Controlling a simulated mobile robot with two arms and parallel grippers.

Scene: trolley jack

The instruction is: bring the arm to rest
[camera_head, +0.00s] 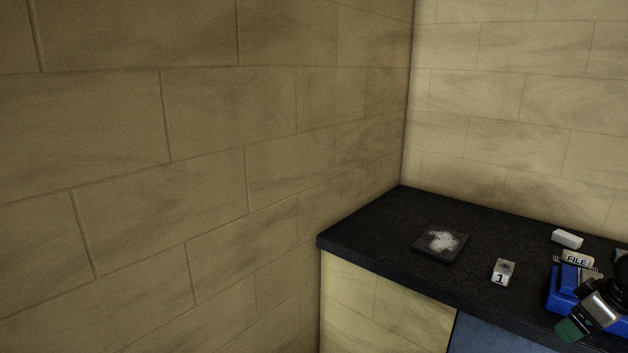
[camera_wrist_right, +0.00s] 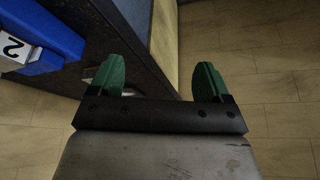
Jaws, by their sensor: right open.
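My left gripper is not in view.
Walls close the left and back.

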